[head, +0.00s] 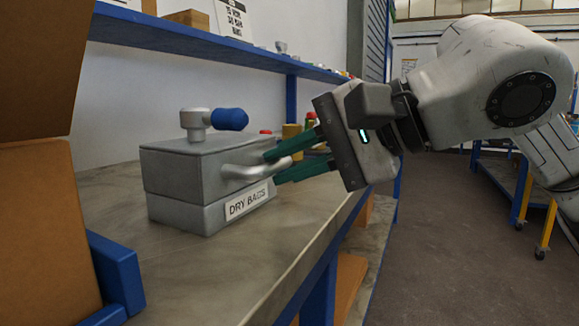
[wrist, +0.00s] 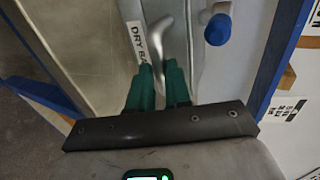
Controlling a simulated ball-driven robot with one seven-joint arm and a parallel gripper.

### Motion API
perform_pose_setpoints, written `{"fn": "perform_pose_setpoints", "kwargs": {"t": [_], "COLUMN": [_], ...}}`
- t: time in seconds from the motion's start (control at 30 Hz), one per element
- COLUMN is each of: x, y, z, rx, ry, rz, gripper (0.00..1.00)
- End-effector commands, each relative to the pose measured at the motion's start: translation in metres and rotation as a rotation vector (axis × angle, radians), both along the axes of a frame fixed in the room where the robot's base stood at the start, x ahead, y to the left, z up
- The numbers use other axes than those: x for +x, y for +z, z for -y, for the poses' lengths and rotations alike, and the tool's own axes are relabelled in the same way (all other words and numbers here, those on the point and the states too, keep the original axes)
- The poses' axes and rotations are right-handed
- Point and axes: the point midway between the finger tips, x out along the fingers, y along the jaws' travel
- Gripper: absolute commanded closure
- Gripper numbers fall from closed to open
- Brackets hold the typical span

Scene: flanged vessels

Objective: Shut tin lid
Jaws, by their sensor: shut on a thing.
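The grey metal tin (head: 182,210) stands on the bench, with a white label reading "DRY BAGS" on its front. Its lid (head: 190,165) sits down on the body, with a thin seam line between them. A bent metal handle (head: 250,171) sticks out from the lid's front; it also shows in the wrist view (wrist: 163,42). My gripper (head: 285,163) reaches in from the right, its green fingers shut on the handle's end. In the wrist view the fingers (wrist: 159,80) close around the handle's tip, which they partly hide.
A valve-like fitting with a blue knob (head: 229,119) stands on or just behind the lid. A large brown box (head: 45,230) and blue edging are close at left. Yellow and red items (head: 292,135) stand behind the fingers. The bench top in front is clear.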

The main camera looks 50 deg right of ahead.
Motion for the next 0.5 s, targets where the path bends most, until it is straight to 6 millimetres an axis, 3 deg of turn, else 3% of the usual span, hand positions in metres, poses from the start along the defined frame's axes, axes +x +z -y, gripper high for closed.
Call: {"fn": "perform_pose_setpoints", "kwargs": {"t": [0.03, 0.47, 0.5], "x": [-0.0042, -0.0046, -0.0046], "y": [-0.0208, -0.0226, -0.0226], "z": [-0.0019, -0.0017, -0.0017], "rx": [-0.009, -0.008, -0.008], "ry": [0.003, 0.002, 0.002], "rz": [-0.051, -0.051, -0.051], "gripper": [1.0, 1.0, 0.71]}}
